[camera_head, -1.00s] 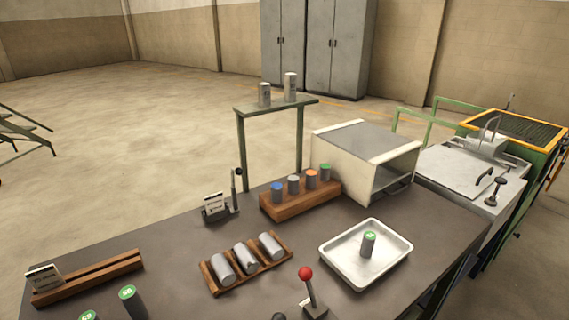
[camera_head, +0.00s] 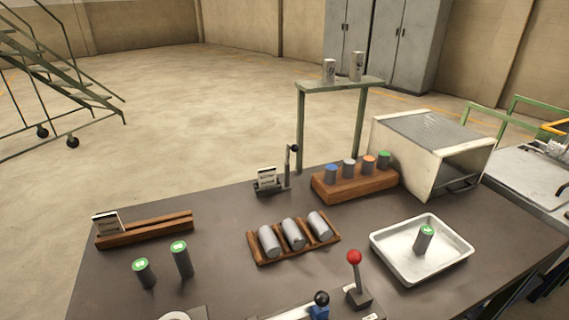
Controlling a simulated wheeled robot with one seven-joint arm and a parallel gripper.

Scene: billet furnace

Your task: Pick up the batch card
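Two small white cards with dark print stand on the table. One card (camera_head: 108,223) leans at the left end of a slotted wooden rail (camera_head: 150,231). The other card (camera_head: 267,177) stands in a small dark holder (camera_head: 268,190) at the table's back edge, beside a short upright lever. The print is too small to read, so I cannot tell which is the batch card. My gripper is not in view.
Two green-topped cylinders (camera_head: 181,260) stand in front of the rail. A wooden tray (camera_head: 257,257) holds three grey cylinders. A metal tray (camera_head: 385,262), a red-knobbed lever (camera_head: 354,258) and an open-fronted box (camera_head: 405,170) are to the right.

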